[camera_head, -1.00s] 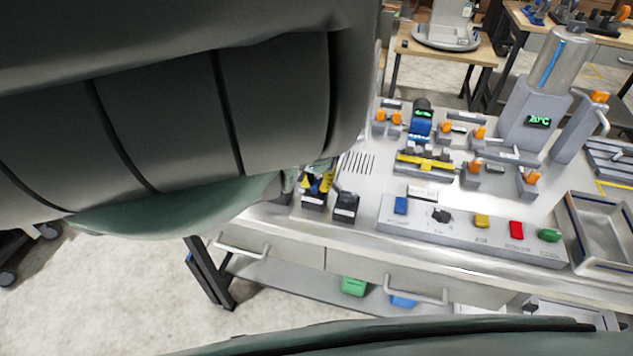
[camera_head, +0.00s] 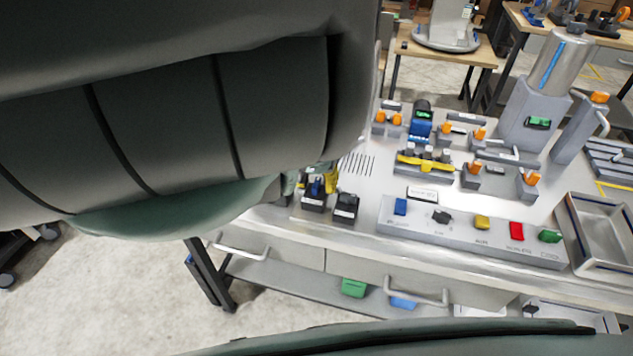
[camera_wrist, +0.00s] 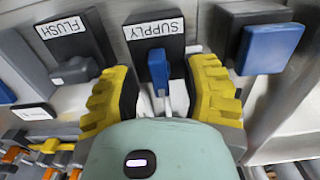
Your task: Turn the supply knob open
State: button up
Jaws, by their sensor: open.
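The supply knob (camera_wrist: 158,68) is a blue lever on a dark block under a white SUPPLY label (camera_wrist: 154,28), in the middle of the wrist view. My gripper (camera_wrist: 163,84) is open, with one ribbed yellow finger on each side of the knob. Gaps show between the knob and both fingers. In the head view, the blue knob (camera_head: 317,187) shows on its dark block (camera_head: 314,203), beside a yellow part of my gripper (camera_head: 331,178). My arm hides the rest of the gripper there.
A FLUSH block (camera_wrist: 70,45) with a grey lever stands close to the left finger in the wrist view. A larger blue part (camera_wrist: 268,48) is close on the right. A button console (camera_head: 470,232) lies to the right in the head view.

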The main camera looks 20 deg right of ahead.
aim_at(316, 182)
notch_tip(316, 182, up, 6)
jog(key=shift+w+f, duration=0.1)
jog(key=shift+r, duration=0.9)
jog(key=shift+d, duration=0.1)
